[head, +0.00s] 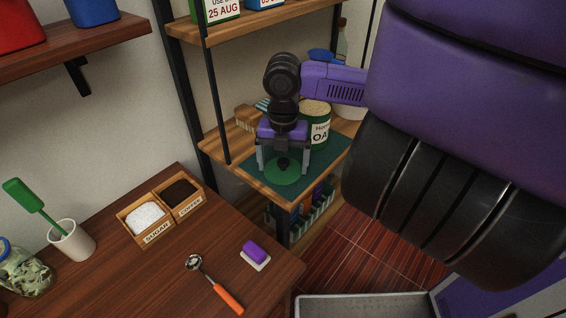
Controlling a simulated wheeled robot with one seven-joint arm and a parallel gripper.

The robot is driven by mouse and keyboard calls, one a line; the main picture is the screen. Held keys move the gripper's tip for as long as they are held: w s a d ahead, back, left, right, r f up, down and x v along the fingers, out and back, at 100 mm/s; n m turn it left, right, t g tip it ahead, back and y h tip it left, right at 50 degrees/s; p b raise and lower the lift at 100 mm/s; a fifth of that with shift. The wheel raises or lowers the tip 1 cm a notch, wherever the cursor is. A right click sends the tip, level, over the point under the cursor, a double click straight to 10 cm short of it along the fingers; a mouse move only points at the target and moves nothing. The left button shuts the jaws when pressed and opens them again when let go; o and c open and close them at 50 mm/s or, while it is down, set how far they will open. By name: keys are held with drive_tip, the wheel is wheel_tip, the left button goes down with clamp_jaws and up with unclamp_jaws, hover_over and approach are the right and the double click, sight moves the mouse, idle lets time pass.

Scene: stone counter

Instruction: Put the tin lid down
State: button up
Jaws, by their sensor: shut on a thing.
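The tin lid (281,178) is a round green disc with a dark knob at its centre. My gripper (284,170) points down over it, with one grey finger at each side, and is shut on the lid. The lid is low over a dark green mat (335,158) on the wooden shelf; I cannot tell whether it touches the mat. A green tin (319,132) with a label reading "OA" stands open just behind my gripper, pale contents showing. My gripper hides part of the tin.
A brush (245,117) lies on the shelf left of my gripper, and a bottle (341,45) stands behind. Shelf posts and an upper board (240,30) are close. A wooden counter (130,275) holds sugar and coffee boxes, a scoop (229,299) and a purple sponge (254,251).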

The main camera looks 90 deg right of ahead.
drive_tip(key=shift+f, duration=0.15)
drive_tip(key=o, duration=1)
drive_tip(key=shift+o, duration=0.2)
